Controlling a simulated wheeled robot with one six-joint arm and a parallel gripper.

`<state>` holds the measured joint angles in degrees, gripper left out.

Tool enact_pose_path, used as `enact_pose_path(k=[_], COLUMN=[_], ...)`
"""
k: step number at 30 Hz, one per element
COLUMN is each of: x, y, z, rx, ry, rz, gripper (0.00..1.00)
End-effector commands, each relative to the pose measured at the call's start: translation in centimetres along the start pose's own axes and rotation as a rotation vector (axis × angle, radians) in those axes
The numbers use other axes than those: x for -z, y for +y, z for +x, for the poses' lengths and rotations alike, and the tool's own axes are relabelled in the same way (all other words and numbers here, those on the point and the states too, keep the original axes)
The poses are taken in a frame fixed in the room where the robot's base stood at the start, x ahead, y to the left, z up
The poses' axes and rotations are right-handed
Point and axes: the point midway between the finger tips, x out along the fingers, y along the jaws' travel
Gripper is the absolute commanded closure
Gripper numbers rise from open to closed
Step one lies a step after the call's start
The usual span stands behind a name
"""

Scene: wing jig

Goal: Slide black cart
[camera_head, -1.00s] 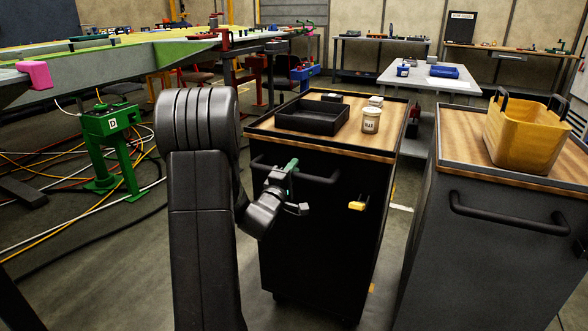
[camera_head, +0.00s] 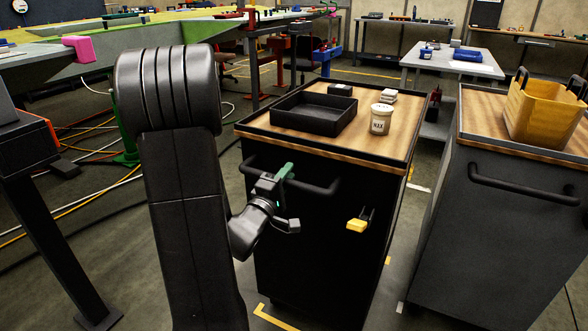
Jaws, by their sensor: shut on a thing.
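The black cart (camera_head: 322,235) stands upright in the middle, with a wooden top and a dark bar handle (camera_head: 322,190) across its front. A yellow latch-like part (camera_head: 357,225) is on its front face. My gripper (camera_head: 284,186) is at the left part of the handle and shut on it; the fingers partly hide the bar there. On the cart top are a black open tray (camera_head: 313,122), a white jar labelled WAX (camera_head: 380,120) and small boxes (camera_head: 388,97).
A second dark cart (camera_head: 500,240) with a yellow bin (camera_head: 545,112) stands close on the right, a narrow gap between. A dark post (camera_head: 62,235) stands at left. Cables (camera_head: 80,205) lie on the floor. Yellow floor marking (camera_head: 272,318) shows below the cart.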

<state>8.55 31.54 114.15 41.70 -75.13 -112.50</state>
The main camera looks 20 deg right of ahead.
Motion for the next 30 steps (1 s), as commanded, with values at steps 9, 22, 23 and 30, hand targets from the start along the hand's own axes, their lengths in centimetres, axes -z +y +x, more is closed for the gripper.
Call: enact_pose_path(k=[9,22,23,30], x=[0.0,0.0,0.0,0.0], y=[0.1,0.1,0.1,0.2], z=[-1.4,-1.5,-1.4,-1.4], rx=[0.004,0.005,0.004,0.002], ry=[0.000,0.000,0.000,0.000], rz=[-0.001,-0.002,-0.002,0.000], gripper=[1.00,0.57,0.57,0.57])
